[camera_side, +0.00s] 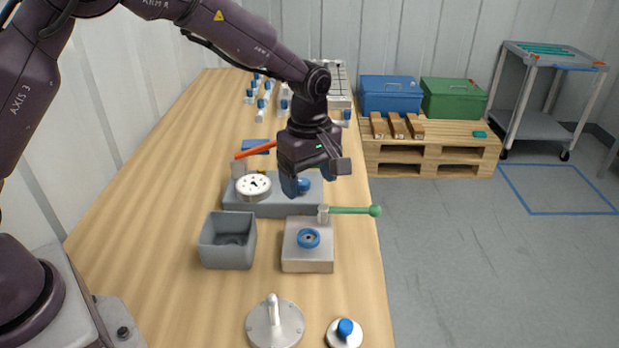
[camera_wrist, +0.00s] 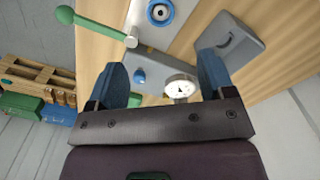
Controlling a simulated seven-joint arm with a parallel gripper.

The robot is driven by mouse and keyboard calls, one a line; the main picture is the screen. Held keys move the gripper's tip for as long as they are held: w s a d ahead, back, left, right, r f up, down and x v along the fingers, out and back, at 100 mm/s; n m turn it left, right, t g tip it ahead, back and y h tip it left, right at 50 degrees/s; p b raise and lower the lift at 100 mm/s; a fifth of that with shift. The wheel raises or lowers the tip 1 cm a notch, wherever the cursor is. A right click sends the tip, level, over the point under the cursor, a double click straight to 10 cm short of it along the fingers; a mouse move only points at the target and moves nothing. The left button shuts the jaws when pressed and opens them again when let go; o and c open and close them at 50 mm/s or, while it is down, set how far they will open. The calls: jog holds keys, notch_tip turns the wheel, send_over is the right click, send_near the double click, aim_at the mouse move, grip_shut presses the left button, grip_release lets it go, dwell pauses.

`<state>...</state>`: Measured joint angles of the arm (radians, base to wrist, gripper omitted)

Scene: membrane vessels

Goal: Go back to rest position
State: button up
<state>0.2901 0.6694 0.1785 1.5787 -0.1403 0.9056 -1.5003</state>
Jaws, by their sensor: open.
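In the wrist view my gripper (camera_wrist: 161,63) also shows open. I cannot tell exactly how high the fingertips are above the knob.
A lever with a green ball (camera_side: 375,211) reaches over the table's right edge beside a block with a blue ring (camera_side: 308,238). A grey bin (camera_side: 228,248) stands left of it. A lidded disc (camera_side: 274,325) and blue-knobbed disc (camera_side: 345,332) lie in front. The left tabletop is clear.

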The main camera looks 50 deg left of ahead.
jog(key=s+a+r+m+t, duration=0.2)
jog(key=s+r+m, duration=0.6)
jog(key=s, duration=0.4)
jog(key=s+a+r+m+t, duration=0.3)
jog(key=s+a+r+m, duration=0.2)
jog(key=s, duration=0.8)
notch_tip(320, 180, up, 5)
jog(key=m, duration=0.3)
jog(key=shift+s+a+f+t, duration=0.15)
jog(key=shift+s+a+t, duration=0.05)
jog(key=shift+s+t, duration=0.1)
